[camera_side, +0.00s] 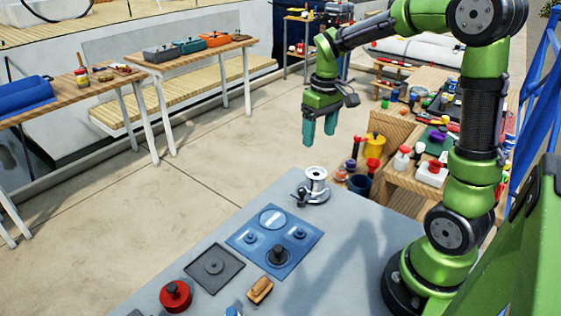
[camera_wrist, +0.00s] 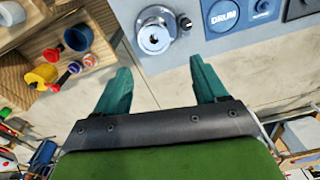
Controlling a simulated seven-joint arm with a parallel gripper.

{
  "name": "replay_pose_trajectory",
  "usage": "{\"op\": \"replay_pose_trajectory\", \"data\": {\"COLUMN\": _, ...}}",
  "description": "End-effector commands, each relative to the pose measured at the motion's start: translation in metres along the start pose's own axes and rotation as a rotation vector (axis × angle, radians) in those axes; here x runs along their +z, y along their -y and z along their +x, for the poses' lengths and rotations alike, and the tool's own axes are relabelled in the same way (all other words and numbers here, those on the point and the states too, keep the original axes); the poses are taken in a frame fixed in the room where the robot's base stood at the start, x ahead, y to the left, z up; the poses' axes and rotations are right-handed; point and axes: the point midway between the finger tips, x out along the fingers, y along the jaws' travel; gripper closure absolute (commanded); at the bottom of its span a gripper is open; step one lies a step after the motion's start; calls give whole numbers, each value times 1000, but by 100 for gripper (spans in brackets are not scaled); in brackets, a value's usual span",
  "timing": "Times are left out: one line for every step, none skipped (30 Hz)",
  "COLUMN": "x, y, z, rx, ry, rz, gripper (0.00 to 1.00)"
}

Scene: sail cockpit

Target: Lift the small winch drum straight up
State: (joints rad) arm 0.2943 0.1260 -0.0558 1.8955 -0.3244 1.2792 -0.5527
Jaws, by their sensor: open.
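The small silver winch drum (camera_side: 316,181) stands upright on its base near the far corner of the grey table (camera_side: 352,215). In the wrist view the drum (camera_wrist: 154,38) is seen from above, with a round opening in its top. My gripper (camera_side: 319,134) is above table height with its teal fingers pointing down. It is clear of the drum and empty. In the wrist view my gripper (camera_wrist: 160,68) shows its fingers apart, with the drum ahead of the gap and not between them.
A blue panel (camera_side: 300,236) with a round spot marked DRUM (camera_wrist: 224,14) lies beside the winch. A black square plate (camera_side: 215,268), red pot (camera_side: 175,296) and wooden block (camera_side: 260,289) lie nearer. A wooden shelf (camera_side: 393,127) with cups and bottles stands beyond the table.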

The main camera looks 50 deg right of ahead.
Motion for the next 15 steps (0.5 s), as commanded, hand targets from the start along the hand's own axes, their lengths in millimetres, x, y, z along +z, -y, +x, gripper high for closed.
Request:
{"op": "replay_pose_trajectory", "data": {"x": -6, "y": -7, "z": 0, "rx": 9, "ry": 23, "rz": -45, "gripper": 28}}
{"op": "replay_pose_trajectory", "data": {"x": -8, "y": -7, "z": -3, "rx": 13, "ry": 27, "rz": -75, "gripper": 28}}
{"op": "replay_pose_trajectory", "data": {"x": -9, "y": -8, "z": -8, "rx": 17, "ry": 26, "rz": -106, "gripper": 28}}
{"op": "replay_pose_trajectory", "data": {"x": -8, "y": -8, "z": -9, "rx": 18, "ry": 30, "rz": -123, "gripper": 28}}
{"op": "replay_pose_trajectory", "data": {"x": -6, "y": -8, "z": -8, "rx": 16, "ry": 37, "rz": -136, "gripper": 28}}
{"op": "replay_pose_trajectory", "data": {"x": -5, "y": -7, "z": -6, "rx": 13, "ry": 42, "rz": -148, "gripper": 28}}
{"op": "replay_pose_trajectory", "data": {"x": -4, "y": -7, "z": -4, "rx": 12, "ry": 44, "rz": -154, "gripper": 28}}
{"op": "replay_pose_trajectory", "data": {"x": -4, "y": -7, "z": 0, "rx": 12, "ry": 44, "rz": -158, "gripper": 28}}
{"op": "replay_pose_trajectory", "data": {"x": -4, "y": -7, "z": 6, "rx": 10, "ry": 45, "rz": -159, "gripper": 28}}
{"op": "replay_pose_trajectory", "data": {"x": -4, "y": -7, "z": 11, "rx": 11, "ry": 44, "rz": -159, "gripper": 28}}
{"op": "replay_pose_trajectory", "data": {"x": -3, "y": -7, "z": 17, "rx": 11, "ry": 46, "rz": -158, "gripper": 28}}
{"op": "replay_pose_trajectory", "data": {"x": -2, "y": -7, "z": 26, "rx": 10, "ry": 46, "rz": -158, "gripper": 28}}
{"op": "replay_pose_trajectory", "data": {"x": -2, "y": -7, "z": 33, "rx": 10, "ry": 47, "rz": -157, "gripper": 28}}
{"op": "replay_pose_trajectory", "data": {"x": -2, "y": -7, "z": 40, "rx": 10, "ry": 47, "rz": -157, "gripper": 28}}
{"op": "replay_pose_trajectory", "data": {"x": -2, "y": -7, "z": 49, "rx": 10, "ry": 47, "rz": -158, "gripper": 28}}
